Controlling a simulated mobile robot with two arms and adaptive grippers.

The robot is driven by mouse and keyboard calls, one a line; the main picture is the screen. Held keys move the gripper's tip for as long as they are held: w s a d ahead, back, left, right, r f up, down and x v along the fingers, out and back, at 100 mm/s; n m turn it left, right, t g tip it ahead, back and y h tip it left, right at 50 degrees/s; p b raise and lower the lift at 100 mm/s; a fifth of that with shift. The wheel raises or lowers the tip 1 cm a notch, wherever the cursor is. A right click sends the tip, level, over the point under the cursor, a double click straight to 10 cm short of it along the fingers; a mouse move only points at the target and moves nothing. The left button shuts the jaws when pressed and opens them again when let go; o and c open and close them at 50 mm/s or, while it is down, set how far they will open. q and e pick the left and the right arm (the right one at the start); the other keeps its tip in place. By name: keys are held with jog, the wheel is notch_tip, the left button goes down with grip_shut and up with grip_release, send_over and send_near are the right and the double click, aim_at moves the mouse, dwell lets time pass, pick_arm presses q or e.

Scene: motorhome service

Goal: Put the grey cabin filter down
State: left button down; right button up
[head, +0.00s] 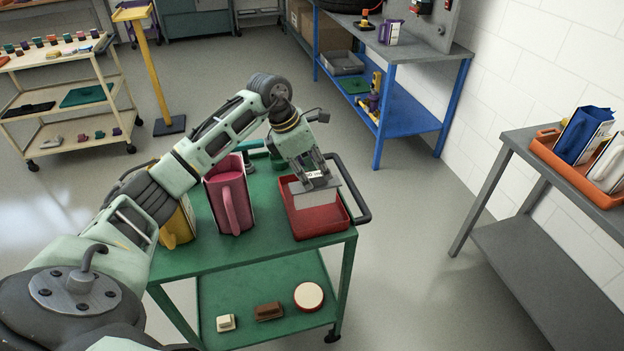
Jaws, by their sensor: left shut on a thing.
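The grey cabin filter (316,195) is a flat, light grey panel, held upright over the red tray (318,228) on the green cart. My left gripper (313,181) is shut on its top edge from above. The filter's lower edge is inside the outline of the tray. I cannot tell whether it touches the tray floor. The tray's front wall and part of its floor show. My right gripper is not in view.
A pink jug (229,199) and a yellow jug (178,224) stand left of the tray on the green cart (270,255). A black handle (361,203) rises at its right. A grey bench (520,140) with an orange tray (578,172) is at right. Open floor lies between.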

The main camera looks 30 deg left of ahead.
aim_at(315, 189)
pick_arm(q)
jog(key=shift+w+a+f, duration=0.1)
jog(key=shift+a+f, duration=0.05)
notch_tip(315, 189, down, 3)
jog(key=shift+f+p, duration=0.15)
jog(key=shift+p, duration=0.65)
jog(key=shift+f, duration=0.3)
jog(key=shift+f, duration=0.25)
jog(key=c, duration=1.6)
grip_release()
jog(key=shift+r, duration=0.1)
